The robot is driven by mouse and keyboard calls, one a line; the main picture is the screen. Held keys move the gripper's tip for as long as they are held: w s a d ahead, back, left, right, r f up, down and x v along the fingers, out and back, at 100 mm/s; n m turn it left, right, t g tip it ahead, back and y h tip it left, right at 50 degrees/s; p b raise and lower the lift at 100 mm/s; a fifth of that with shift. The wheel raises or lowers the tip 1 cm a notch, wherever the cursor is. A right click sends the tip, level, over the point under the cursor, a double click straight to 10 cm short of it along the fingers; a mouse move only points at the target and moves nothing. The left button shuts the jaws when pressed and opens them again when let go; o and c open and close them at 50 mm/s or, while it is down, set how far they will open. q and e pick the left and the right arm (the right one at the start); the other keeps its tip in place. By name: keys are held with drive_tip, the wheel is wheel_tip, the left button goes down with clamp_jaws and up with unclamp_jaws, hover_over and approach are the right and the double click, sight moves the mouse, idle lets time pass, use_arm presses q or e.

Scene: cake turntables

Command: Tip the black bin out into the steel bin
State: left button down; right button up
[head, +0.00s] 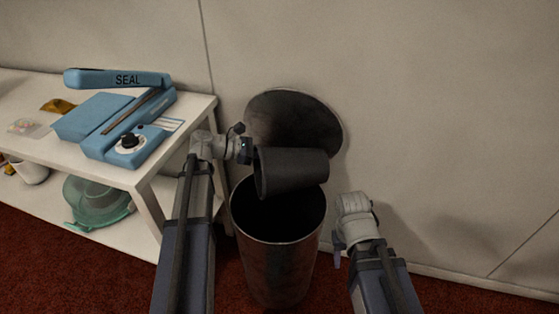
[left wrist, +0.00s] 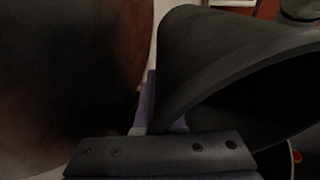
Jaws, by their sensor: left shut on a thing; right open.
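The black bin (head: 298,170) is tipped onto its side above the steel bin (head: 270,262), its wider rim end toward the left. My left gripper (head: 252,150) is shut on it near that rim. In the left wrist view the black bin (left wrist: 205,60) shows a dark mouth; I cannot make out any contents. The steel bin stands upright on the floor with its round lid (head: 290,108) raised against the wall. Its inside is dark and partly hidden by the black bin. My right gripper (head: 340,248) is open and empty, to the right of the steel bin.
A white shelf table (head: 190,112) stands at the left, close to the steel bin. It bears a blue sealer (head: 115,120); a green clear container (head: 98,203) sits on its lower shelf. The wall is close behind. Red carpet (head: 60,270) covers the floor.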

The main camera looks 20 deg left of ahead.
use_arm(q)
drive_tip(key=shift+s+a+r+t+h+b, duration=0.1)
drive_tip(key=shift+s+a+t+h+b, duration=0.35)
drive_tip(key=shift+b, duration=0.85)
drive_tip(key=shift+s+a+r+t+h+b, duration=0.1)
drive_tip(key=shift+a+t+h+b, duration=0.3)
drive_tip(key=shift+h+b, duration=0.75)
drive_tip(key=shift+s+a+r+t+h+b, duration=0.1)
drive_tip(key=shift+s+a+t+h+b, duration=0.3)
drive_tip(key=shift+b, duration=1.05)
drive_tip(key=a+h+b, duration=0.1)
drive_tip(key=h+b, duration=0.1)
drive_tip(key=b, duration=0.1)
drive_tip(key=shift+s+a+r+m, duration=0.15)
drive_tip(key=shift+a+r+m, duration=0.1)
drive_tip(key=shift+a+m, duration=0.15)
drive_tip(key=shift+s+a+r+t+h+b, duration=0.25)
drive_tip(key=shift+a+r+h+b, duration=0.15)
drive_tip(key=shift+h+b, duration=0.35)
drive_tip(key=shift+a, duration=0.1)
